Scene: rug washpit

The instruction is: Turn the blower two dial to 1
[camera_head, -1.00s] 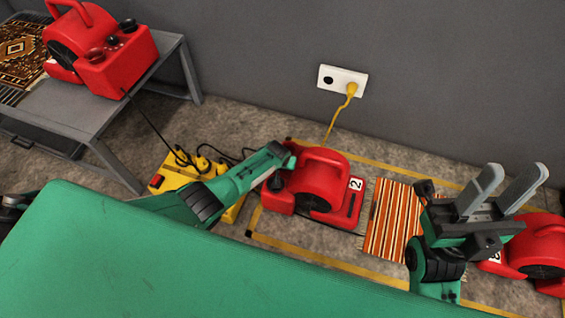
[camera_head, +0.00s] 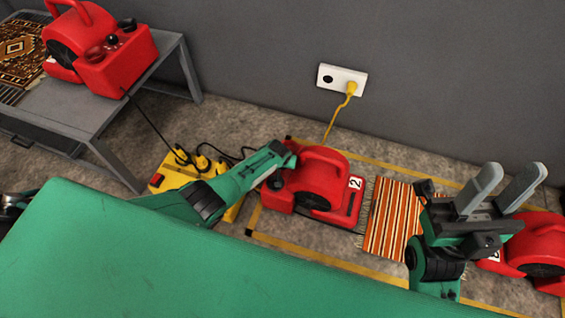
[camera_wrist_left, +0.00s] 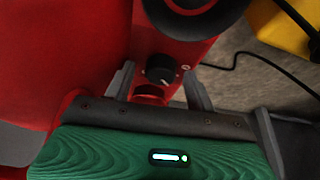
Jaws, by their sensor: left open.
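Blower two (camera_head: 315,182) is a red blower with a "2" label, on the floor inside a yellow taped outline. Its black dial (camera_wrist_left: 160,68) shows in the left wrist view on the red housing, with small pale marks beside it. I cannot read its setting for certain. My left gripper (camera_wrist_left: 158,72) is open, with one finger on each side of the dial; contact is not clear. In the head view, my left arm covers part of the blower's left end. My right gripper (camera_head: 512,174) is open and empty, raised at the right.
Another red blower (camera_head: 100,55) stands on a grey table (camera_head: 85,112) at the upper left. A third (camera_head: 540,245) is at the right, partly behind my right arm. A striped rug (camera_head: 390,220) lies beside blower two. A yellow power strip (camera_head: 170,175) and cables lie left.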

